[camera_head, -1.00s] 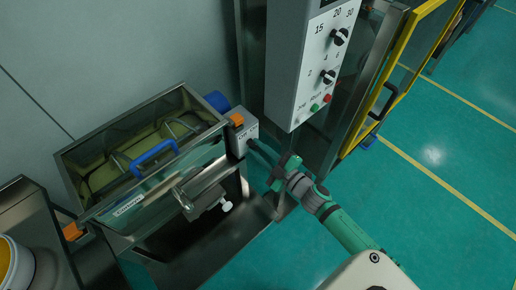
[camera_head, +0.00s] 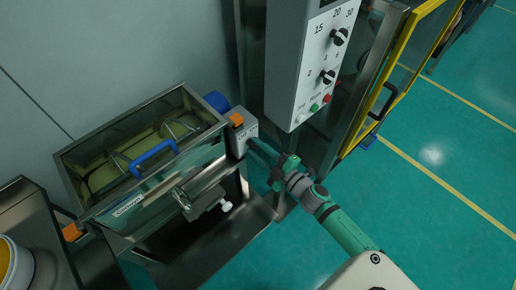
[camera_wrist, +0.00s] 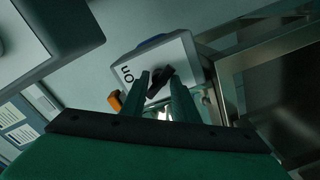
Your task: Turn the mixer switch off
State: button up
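The mixer is a steel trough with a clear lid and a blue handle (camera_head: 153,158). Its light switch box (camera_head: 243,132) sits at the right end. In the wrist view the box's white face (camera_wrist: 184,52) carries the letters "On" and a black switch knob (camera_wrist: 158,84), which sits slanted. My gripper (camera_wrist: 161,76) is open, with its two green fingers on either side of the knob. I cannot tell whether either finger touches it. In the head view my gripper (camera_head: 254,147) reaches the box from the right, and the knob is hidden.
A tall grey control panel (camera_head: 318,70) with dials and red and green buttons stands close behind my gripper. A yellow-framed door (camera_head: 398,75) is to its right. A container with a yellow inside (camera_head: 12,262) is at the lower left. Green floor is clear at right.

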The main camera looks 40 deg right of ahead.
jog(key=shift+o, duration=0.7)
jog(key=shift+s, duration=0.1)
jog(key=shift+s, duration=0.2)
jog(key=s+d, duration=0.1)
jog(key=s, duration=0.9)
jog(key=shift+s+r, duration=0.15)
jog(key=shift+s, duration=0.1)
